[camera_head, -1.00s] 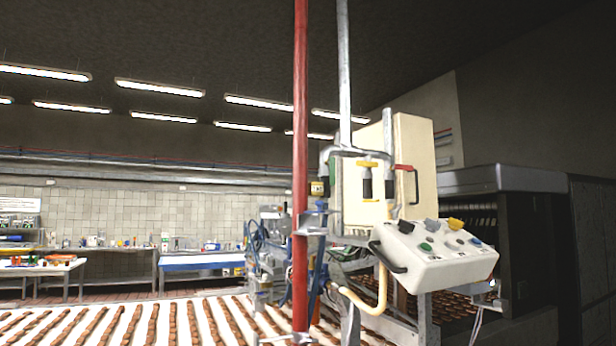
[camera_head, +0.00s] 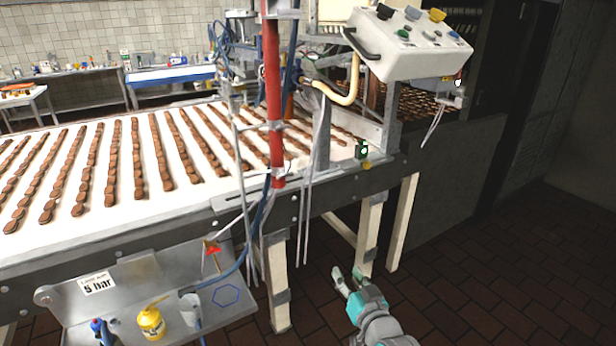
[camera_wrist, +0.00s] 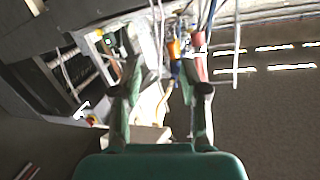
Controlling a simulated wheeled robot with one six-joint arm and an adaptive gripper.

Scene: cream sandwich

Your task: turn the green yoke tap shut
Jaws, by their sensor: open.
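I cannot make out a green yoke tap in either current view. A small dark box with a lit green spot (camera_head: 362,151) sits at the belt table's front corner; it may not be the tap. My gripper (camera_head: 347,279) is low at the bottom centre of the head view, in front of the table legs and below that box. Its teal-tipped fingers are apart and nothing shows between them. In the wrist view my gripper (camera_wrist: 167,85) is open, with blurred hoses and the red pipe (camera_wrist: 200,68) beyond the fingers.
A belt table (camera_head: 60,232) carries rows of brown biscuits. A red upright pipe (camera_head: 272,75) stands at its front edge. A white control box (camera_head: 408,47) overhangs at upper right. A lower metal shelf (camera_head: 75,306) holds a yellow can (camera_head: 151,322). The floor (camera_head: 470,270) at right is clear.

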